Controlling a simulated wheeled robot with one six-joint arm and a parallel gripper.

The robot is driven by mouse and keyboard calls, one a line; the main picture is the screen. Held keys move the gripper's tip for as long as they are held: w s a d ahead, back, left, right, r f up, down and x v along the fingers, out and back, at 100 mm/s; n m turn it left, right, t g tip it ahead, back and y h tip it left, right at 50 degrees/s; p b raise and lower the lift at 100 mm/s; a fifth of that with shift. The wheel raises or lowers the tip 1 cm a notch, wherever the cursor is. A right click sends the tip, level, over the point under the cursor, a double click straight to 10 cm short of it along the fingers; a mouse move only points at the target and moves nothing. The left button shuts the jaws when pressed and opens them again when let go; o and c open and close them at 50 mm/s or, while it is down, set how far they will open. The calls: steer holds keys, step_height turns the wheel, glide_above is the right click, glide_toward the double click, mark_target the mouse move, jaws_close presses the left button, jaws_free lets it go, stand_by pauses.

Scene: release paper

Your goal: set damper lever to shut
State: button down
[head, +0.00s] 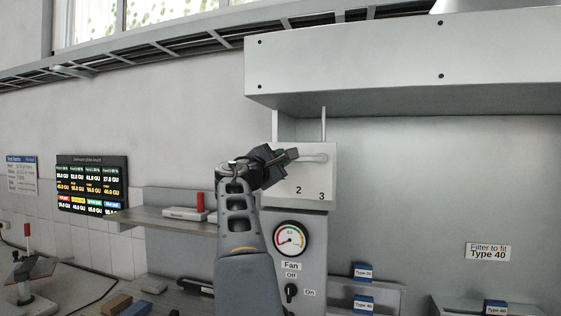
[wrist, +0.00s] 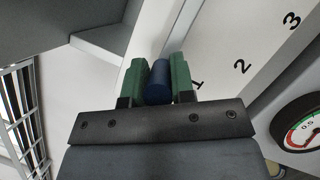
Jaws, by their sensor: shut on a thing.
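The damper lever (head: 316,158) is a pale bar on the front of a light grey box (head: 313,178) below the hood. It lies about level in the head view, reaching left to my gripper (head: 288,155). In the wrist view, a dark blue cylindrical grip (wrist: 158,82) sits between the green pads of my gripper (wrist: 158,80), which is shut on it. The numbers 2 and 3 show on the box in the head view. The wrist view also shows a 1 just right of the fingers. My gripper hides the lever's left end in the head view.
A round gauge (head: 291,238) and a fan switch (head: 291,291) with Off and On labels sit below the box. The metal hood (head: 400,70) overhangs above. A shelf (head: 160,219) with a red-handled item (head: 200,203) stands left of my arm. Blue boxes (head: 363,271) sit lower right.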

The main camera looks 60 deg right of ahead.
steer(key=shift+r, duration=0.3)
steer(key=c, duration=1)
jaws_free()
steer(key=shift+o, duration=0.2)
steer(key=shift+f, duration=0.1)
steer(key=shift+a+f, duration=0.1)
steer(key=shift+a, duration=0.05)
steer(key=b+v, duration=0.5)
steer(key=v, duration=0.8)
steer(key=shift+a+b, duration=0.3)
steer(key=shift+w+m, duration=0.15)
steer(key=shift+m, duration=0.25)
